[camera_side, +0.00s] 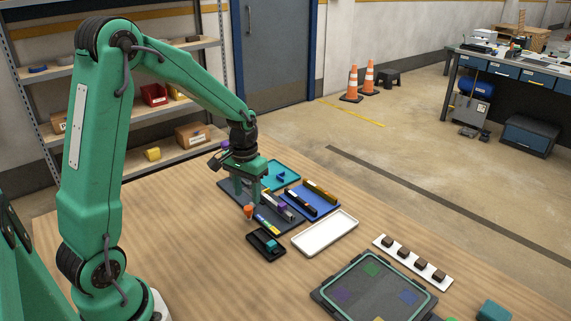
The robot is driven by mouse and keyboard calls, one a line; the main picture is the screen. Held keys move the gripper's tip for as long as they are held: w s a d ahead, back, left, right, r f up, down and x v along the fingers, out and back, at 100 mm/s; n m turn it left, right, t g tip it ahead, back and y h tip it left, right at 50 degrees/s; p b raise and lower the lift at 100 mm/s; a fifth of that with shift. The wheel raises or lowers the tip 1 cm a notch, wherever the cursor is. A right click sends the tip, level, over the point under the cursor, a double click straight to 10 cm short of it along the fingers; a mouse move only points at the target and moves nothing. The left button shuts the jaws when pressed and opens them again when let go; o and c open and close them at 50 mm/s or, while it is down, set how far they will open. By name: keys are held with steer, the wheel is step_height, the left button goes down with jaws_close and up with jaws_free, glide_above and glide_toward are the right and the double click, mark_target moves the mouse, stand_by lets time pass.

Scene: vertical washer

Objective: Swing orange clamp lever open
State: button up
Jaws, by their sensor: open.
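A small orange part (249,212), which looks like the clamp lever, stands upright at the near left edge of a dark fixture plate (228,197). My green gripper (247,198) points down over the plate, with its jaws open and nothing seen between them. Its fingertips are just above and behind the orange part in the picture. I cannot tell whether a finger touches it. The fingers and the gripper body hide part of the plate and whatever is behind them.
A blue tray (322,211) with dark and yellow bars and a teal tray (290,186) lie behind right. The wooden table is clear at front left.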

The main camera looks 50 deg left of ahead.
mark_target(248, 207)
steer(key=shift+f, duration=2.2)
jaws_close()
